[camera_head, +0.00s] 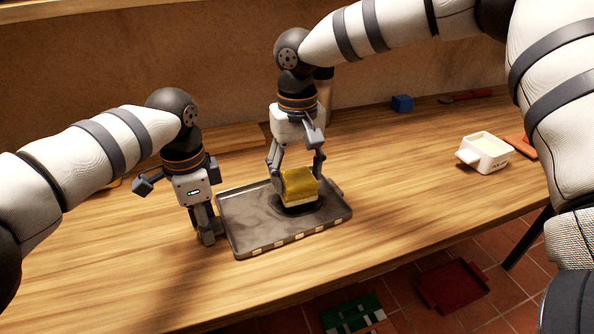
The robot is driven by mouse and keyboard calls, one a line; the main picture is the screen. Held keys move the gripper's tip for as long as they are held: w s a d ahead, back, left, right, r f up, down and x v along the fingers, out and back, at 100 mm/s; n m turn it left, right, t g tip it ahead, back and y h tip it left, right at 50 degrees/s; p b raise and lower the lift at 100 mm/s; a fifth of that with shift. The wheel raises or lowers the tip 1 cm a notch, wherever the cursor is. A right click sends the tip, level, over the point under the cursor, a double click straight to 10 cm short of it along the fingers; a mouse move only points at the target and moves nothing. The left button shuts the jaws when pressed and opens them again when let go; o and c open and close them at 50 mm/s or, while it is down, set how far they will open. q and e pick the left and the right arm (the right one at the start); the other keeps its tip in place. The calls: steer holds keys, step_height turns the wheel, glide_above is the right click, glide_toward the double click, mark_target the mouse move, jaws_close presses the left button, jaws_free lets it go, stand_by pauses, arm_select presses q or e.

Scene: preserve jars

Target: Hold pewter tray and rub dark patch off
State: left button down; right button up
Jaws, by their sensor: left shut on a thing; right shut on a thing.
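The pewter tray (252,222) lies flat on the wooden table, a dark grey shallow tray with light marks along its front edge. My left gripper (212,236) is shut on the tray's left edge. My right gripper (297,172) points down over the tray, shut on a yellow sponge (299,185) with a paler lower side. The dark patch (318,212) shows on the tray's right half, around and under the sponge, which hides part of it. I cannot tell how firmly the sponge touches the tray.
A white square dish (485,153) with a handle stands at the right, beside an orange-brown flat thing (521,146). A blue block (402,103) and a red utensil (466,96) lie at the back. A red tray (452,287) and a green thing (352,313) are below the table's front edge.

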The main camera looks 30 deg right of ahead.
arm_select(q)
steer(key=c, duration=1)
jaws_free()
steer(key=shift+o, duration=0.2)
steer(key=shift+r, duration=0.1)
steer(key=shift+r, duration=0.85)
steer(key=shift+f, duration=0.1)
steer(key=shift+f, duration=0.85)
jaws_close()
